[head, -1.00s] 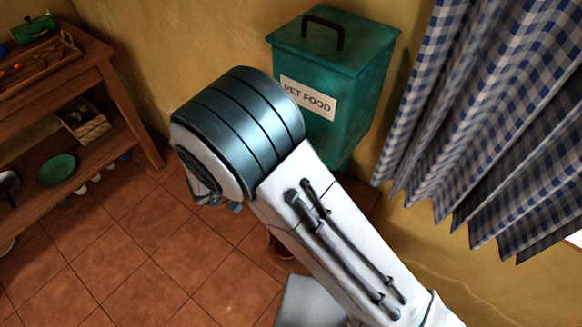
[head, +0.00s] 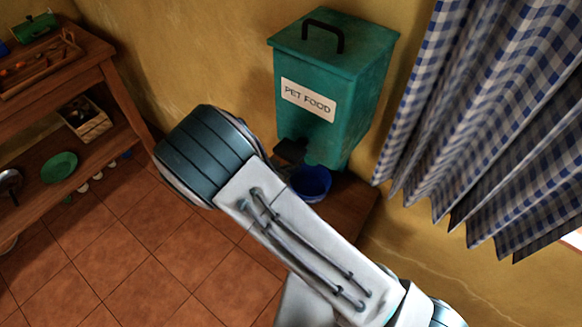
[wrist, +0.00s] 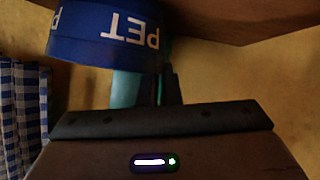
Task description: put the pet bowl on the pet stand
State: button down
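The blue pet bowl (head: 311,184) shows in the head view just below the teal bin, partly behind my arm. In the wrist view the bowl (wrist: 105,38) is large at the top, with upside-down white "PET" lettering. My gripper (wrist: 168,82) has its dark narrow fingers close together at the bowl's rim and appears shut on it. My arm mostly hides the gripper in the head view. A low wooden surface, apparently the pet stand (head: 347,210), lies under and beside the bowl. I cannot tell whether the bowl touches it.
A teal bin labelled "PET FOOD" (head: 338,85) stands against the yellow wall. A blue checked curtain (head: 480,110) hangs at right. A wooden shelf (head: 90,80) with a green plate (head: 59,166) is at left. The tiled floor (head: 130,240) between is clear.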

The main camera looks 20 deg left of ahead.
jog(key=shift+f, duration=0.1)
jog(key=c, duration=1.6)
grip_release()
jog(key=b+v, duration=0.1)
jog(key=v, duration=1.1)
